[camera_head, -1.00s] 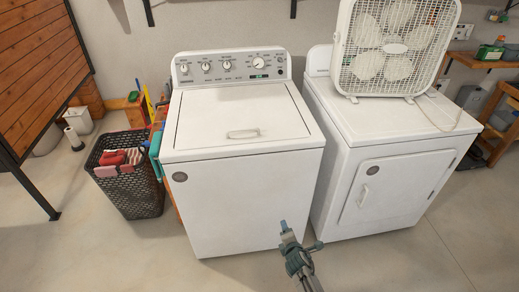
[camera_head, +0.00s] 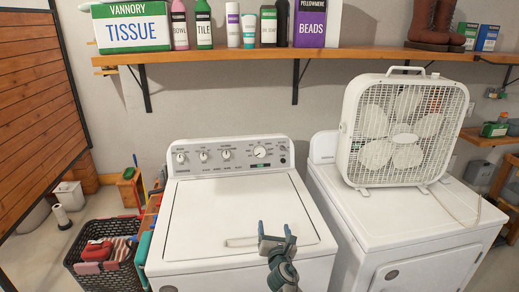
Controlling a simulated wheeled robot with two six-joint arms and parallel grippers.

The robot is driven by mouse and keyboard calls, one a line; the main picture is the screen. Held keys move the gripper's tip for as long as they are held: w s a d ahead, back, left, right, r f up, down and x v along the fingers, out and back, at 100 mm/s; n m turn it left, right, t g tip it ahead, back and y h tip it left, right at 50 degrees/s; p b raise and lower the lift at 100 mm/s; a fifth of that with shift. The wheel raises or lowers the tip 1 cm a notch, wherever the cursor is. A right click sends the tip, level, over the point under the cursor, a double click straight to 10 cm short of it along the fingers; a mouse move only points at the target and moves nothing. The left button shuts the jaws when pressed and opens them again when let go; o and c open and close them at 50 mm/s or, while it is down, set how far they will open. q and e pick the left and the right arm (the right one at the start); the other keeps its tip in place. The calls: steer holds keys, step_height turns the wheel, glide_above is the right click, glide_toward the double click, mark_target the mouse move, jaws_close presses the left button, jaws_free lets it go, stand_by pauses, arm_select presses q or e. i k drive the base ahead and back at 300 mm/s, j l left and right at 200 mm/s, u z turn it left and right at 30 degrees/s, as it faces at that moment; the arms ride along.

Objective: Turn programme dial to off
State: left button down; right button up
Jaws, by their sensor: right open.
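The white washer (camera_head: 200,228) stands in the middle with its lid shut. Its control panel at the back carries a row of three small knobs (camera_head: 203,156) on the left and a larger programme dial (camera_head: 260,152) on the right. The panel markings are too small to read. My right gripper (camera_head: 274,233) is open and empty in front of the washer, over the lower part of the lid in the picture. It is well short of the dial and apart from it. My left gripper is not in view.
A white box fan (camera_head: 403,132) stands on the dryer (camera_head: 420,222) to the right. A wooden shelf (camera_head: 215,56) with bottles and boxes runs above the washer. A dark laundry basket (camera_head: 105,268) stands at the left. The space over the lid is clear.

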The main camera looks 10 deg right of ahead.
mark_target(260, 151)
steer(key=i+l, duration=0.1)
steer(key=i, duration=0.6)
steer(key=i+l, duration=0.1)
steer(key=i, duration=0.6)
